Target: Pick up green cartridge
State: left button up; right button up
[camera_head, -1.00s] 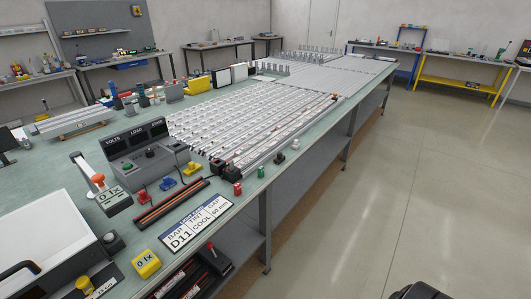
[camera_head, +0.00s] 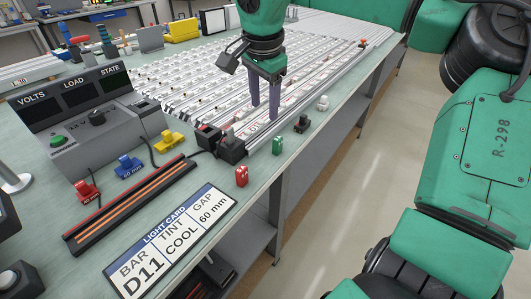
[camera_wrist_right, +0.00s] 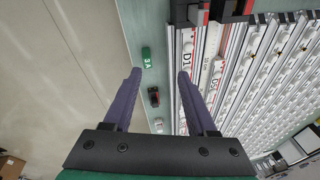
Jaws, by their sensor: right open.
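The green cartridge (camera_head: 277,146) stands on the bench near its front edge, between a red and a black cartridge. In the right wrist view the green cartridge (camera_wrist_right: 147,57), marked "3A", lies ahead of the fingertips, nearer the left finger. My right gripper (camera_head: 264,112) is open and empty, pointing down over the front rows of light bars, behind and a little left of the green cartridge. Its two purple fingers also show in the right wrist view (camera_wrist_right: 160,74). My left gripper is out of view.
The red cartridge (camera_head: 242,176), black cartridge (camera_head: 301,124) and white cartridge (camera_head: 323,103) stand along the same edge. Black end blocks (camera_head: 231,149) sit close behind. A light card (camera_head: 172,240) and a meter box (camera_head: 98,119) are at left. Open floor lies right.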

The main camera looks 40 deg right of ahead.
aim_at(277, 139)
jog(key=d+f, duration=0.1)
jog(key=f, duration=0.3)
jog(key=d+f+n+h, duration=0.1)
jog(key=d+f, duration=0.1)
jog(key=f, duration=0.3)
jog(key=d+f+n+h, duration=0.1)
jog(key=f, duration=0.3)
jog(key=shift+w+d+f+g, duration=0.2)
jog(key=shift+d+g, duration=0.1)
jog(key=shift+g, duration=0.1)
jog(key=shift+s, duration=0.1)
grip_shut()
